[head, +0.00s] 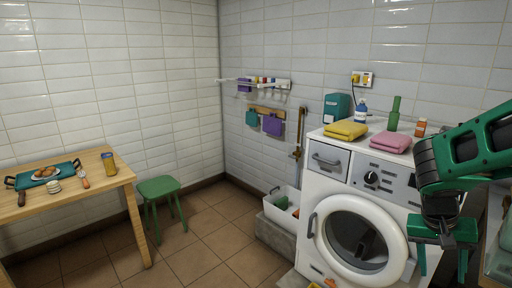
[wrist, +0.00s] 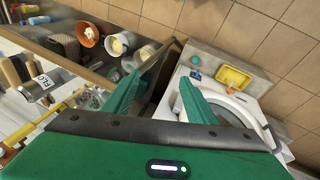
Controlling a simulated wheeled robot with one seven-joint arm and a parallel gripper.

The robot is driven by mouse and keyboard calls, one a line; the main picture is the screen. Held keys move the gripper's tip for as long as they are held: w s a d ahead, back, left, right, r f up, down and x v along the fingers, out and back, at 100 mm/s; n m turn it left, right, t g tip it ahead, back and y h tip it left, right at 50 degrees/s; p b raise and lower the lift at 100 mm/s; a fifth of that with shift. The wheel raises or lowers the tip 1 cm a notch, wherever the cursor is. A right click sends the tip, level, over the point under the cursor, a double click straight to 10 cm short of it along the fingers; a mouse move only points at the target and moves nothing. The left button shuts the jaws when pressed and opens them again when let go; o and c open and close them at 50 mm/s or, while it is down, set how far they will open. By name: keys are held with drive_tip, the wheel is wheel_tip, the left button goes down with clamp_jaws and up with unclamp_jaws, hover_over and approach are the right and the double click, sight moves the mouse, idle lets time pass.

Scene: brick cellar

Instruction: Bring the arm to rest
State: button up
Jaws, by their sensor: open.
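My gripper (head: 442,262) hangs at the right edge of the head view, fingers pointing down, in front of the right side of the washing machine (head: 318,215). Its two green fingers are spread apart with nothing between them. In the wrist view my gripper (wrist: 160,85) also shows both fingers apart and empty. The green and black arm is bent, coming in from the right edge. Its upper part is cut off by the frame.
A yellow towel (head: 345,130) and a pink towel (head: 390,142) lie on the washing machine. A wooden table (head: 95,180) and green stool (head: 158,187) stand left. The middle floor (head: 205,240) is clear. Cups and cans (wrist: 88,35) crowd a surface beside my gripper.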

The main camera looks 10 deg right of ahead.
drive_tip(key=s+a+r+n+y, duration=0.2)
drive_tip(key=s+a+r+y, duration=0.1)
drive_tip(key=s+a, duration=0.5)
drive_tip(key=shift+s+r+t+y, duration=0.4)
drive_tip(key=shift+s+y, duration=0.2)
drive_tip(key=shift+s, duration=0.65)
drive_tip(key=shift+d, duration=0.1)
drive_tip(key=shift+w+f, duration=0.25)
drive_tip(key=shift+w, duration=0.4)
idle(0.9)
